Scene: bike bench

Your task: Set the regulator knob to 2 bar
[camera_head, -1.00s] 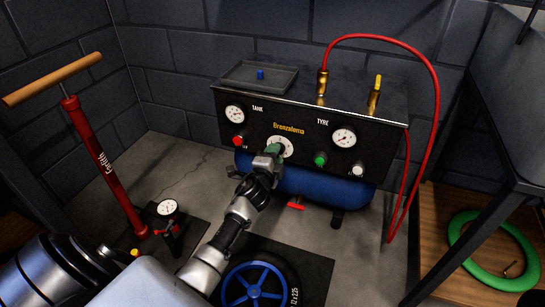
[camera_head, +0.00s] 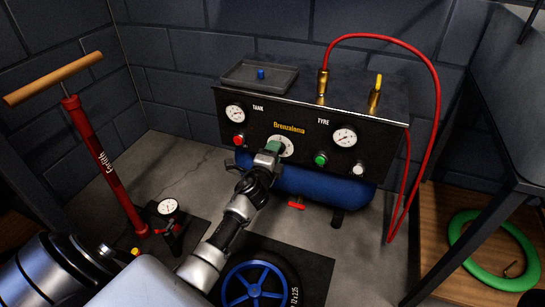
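The regulator knob sits on a white round dial (camera_head: 287,147) in the middle of the compressor's black front panel (camera_head: 310,155). The knob itself is mostly hidden behind my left gripper (camera_head: 274,147), so its setting cannot be read. The gripper is at the dial, with its fingertips over the knob's place. A green part shows at the fingertips; whether the fingers are closed on the knob is too small to tell. The tank gauge (camera_head: 235,113) is at the panel's left and the tyre gauge (camera_head: 344,138) at its right. My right gripper is not in view.
A red button (camera_head: 239,140), a green button (camera_head: 320,160) and a white knob (camera_head: 358,169) flank the dial. A blue tank (camera_head: 310,185) is below. A red hose (camera_head: 436,100) arches at right.

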